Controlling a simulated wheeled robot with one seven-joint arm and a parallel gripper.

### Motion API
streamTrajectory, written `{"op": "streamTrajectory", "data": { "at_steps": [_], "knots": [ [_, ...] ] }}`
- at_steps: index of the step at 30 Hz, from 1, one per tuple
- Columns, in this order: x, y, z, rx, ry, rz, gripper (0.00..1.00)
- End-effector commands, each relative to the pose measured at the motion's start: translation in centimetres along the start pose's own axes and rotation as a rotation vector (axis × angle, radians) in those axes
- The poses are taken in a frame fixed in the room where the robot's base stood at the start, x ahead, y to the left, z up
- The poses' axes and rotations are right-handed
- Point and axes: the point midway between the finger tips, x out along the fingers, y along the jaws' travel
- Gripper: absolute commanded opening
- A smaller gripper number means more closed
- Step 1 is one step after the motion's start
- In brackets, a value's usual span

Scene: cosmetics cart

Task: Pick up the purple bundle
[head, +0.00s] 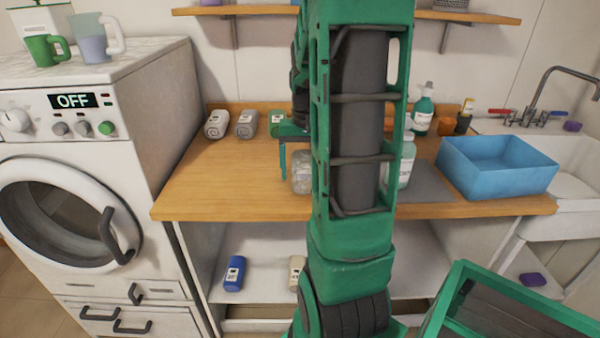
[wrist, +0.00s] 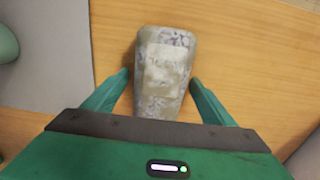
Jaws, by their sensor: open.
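I cannot make out a clearly purple rolled bundle in either view. Two small purple blocks show in the head view, one on the sink ledge (head: 572,126) and one low at the right (head: 532,279). My gripper (wrist: 160,77) is open over the wooden counter, pointing down. A pale, greyish, mottled container with a worn label (wrist: 165,65) shows between its fingers; I cannot tell whether they touch it.
Grey rolls (head: 217,124) and a green roll (head: 277,122) lie at the counter's back. A blue roll (head: 235,273) and a beige roll (head: 296,272) lie on the lower shelf. A blue bin (head: 497,187) stands right. The counter's left part (head: 205,180) is clear.

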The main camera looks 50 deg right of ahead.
Motion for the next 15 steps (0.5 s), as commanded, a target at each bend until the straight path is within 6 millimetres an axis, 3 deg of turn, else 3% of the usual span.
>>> {"op": "streamTrajectory", "data": {
  "at_steps": [3,4,10,15],
  "knots": [
    [-0.02,0.00,0.00,0.000,0.000,0.000,0.78],
    [-0.02,0.00,0.00,0.000,0.000,0.000,0.73],
    [-0.04,0.00,-0.01,0.000,0.000,0.000,0.26],
    [-0.07,0.00,-0.02,0.000,0.001,0.000,0.24]
  ]
}}
